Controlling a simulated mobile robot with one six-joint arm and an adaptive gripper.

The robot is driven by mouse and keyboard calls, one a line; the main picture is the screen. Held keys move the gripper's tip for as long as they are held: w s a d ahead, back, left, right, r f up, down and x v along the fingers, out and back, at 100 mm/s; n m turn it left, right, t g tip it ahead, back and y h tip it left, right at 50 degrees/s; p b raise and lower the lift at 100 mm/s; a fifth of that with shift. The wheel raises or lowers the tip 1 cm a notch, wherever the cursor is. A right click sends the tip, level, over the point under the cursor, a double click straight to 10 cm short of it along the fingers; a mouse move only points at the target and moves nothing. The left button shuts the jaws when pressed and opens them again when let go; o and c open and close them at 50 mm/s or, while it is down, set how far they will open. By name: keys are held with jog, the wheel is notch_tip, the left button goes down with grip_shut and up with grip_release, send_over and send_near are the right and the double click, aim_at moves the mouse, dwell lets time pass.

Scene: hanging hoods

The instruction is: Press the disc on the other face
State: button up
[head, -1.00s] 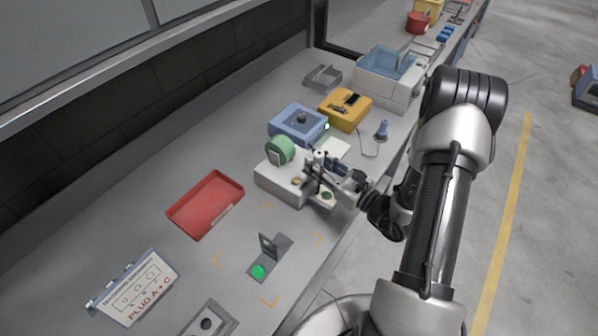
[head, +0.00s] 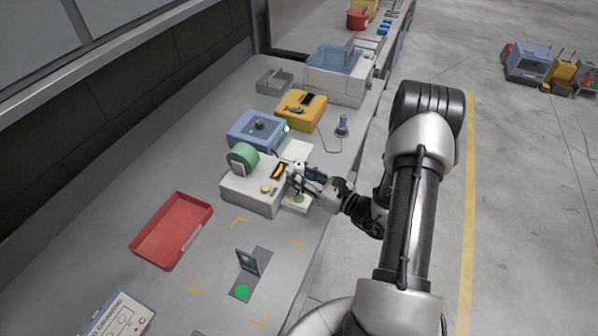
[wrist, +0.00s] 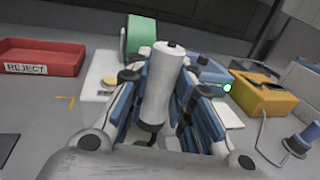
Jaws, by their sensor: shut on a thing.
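My gripper (head: 304,178) is at the right end of a white box-shaped machine (head: 240,190) on the bench. In the wrist view its blue-padded fingers (wrist: 165,105) are closed around a pale grey cylinder (wrist: 157,90) with a dark top. The machine carries a green roll (head: 242,158), a round gold button (head: 265,188) and a dark slot with a yellow piece (head: 279,171). A green disc (head: 241,291) lies on a grey plate with an upright dark tab (head: 247,262). Another green round spot (head: 299,198) shows below my gripper. I cannot tell which disc is meant.
A red tray (head: 172,232), marked REJECT in the wrist view, stands left of the machine. A blue box (head: 256,132), a yellow box (head: 300,110) and a blue-handled tool (head: 343,125) stand behind. The bench between tray and plate is clear.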

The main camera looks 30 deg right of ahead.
jog(key=shift+f+b, duration=1.9)
jog(key=shift+f, duration=1)
jog(key=shift+f, duration=0.2)
jog(key=shift+r, duration=0.1)
jog(key=shift+r+p, duration=2.4)
jog(key=shift+r, duration=1)
